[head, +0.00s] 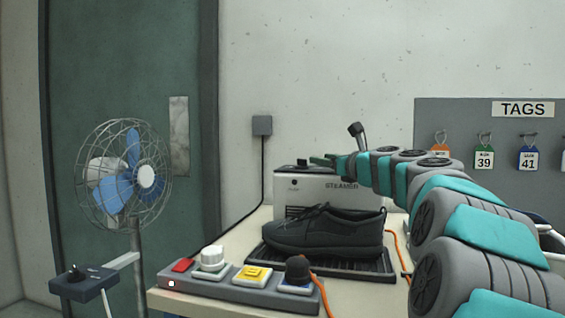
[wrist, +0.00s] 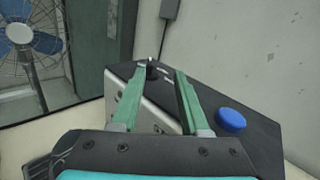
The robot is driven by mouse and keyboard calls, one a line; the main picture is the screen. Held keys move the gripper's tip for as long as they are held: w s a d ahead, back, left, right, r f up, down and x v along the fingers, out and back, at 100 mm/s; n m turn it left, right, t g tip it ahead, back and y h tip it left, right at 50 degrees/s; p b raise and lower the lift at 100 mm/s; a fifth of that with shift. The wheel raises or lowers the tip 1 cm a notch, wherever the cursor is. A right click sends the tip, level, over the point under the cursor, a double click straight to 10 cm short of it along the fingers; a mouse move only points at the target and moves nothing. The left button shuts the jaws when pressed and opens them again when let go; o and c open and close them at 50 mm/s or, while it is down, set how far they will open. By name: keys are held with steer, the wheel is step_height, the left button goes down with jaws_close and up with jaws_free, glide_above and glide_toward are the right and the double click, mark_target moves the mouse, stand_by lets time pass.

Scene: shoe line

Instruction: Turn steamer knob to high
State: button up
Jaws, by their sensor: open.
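The steamer (head: 300,196) is a white box with a dark top and a STEAMER label, at the back of the bench. Its small black knob (wrist: 151,73) stands on the far end of the dark top in the wrist view, with white marks beside it. My gripper (wrist: 161,69) is open, with its green fingertips on either side of the knob, the left one closer. I cannot tell whether a finger touches it. In the head view my gripper (head: 323,160) reaches over the steamer top from the right. The knob's pointer setting is not readable.
A blue cap (wrist: 231,120) sits on the steamer's near end. A dark shoe (head: 325,233) lies on a black tray in front. A control strip (head: 228,288) edges the bench. A caged fan (head: 125,180) stands left; a TAGS board (head: 455,125) hangs right.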

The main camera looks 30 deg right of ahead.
mark_target(306, 160)
steer(key=shift+m+y, duration=0.3)
steer(key=shift+y, duration=0.2)
steer(key=shift+w+a+f, duration=0.1)
steer(key=shift+w+f, duration=0.05)
steer(key=shift+w, duration=1.1)
steer(key=shift+w+a+f, duration=0.1)
steer(key=shift+w, duration=1.2)
steer(key=shift+w+a+f, duration=0.1)
steer(key=shift+w+f, duration=0.05)
steer(key=shift+w, duration=1.1)
jaws_close()
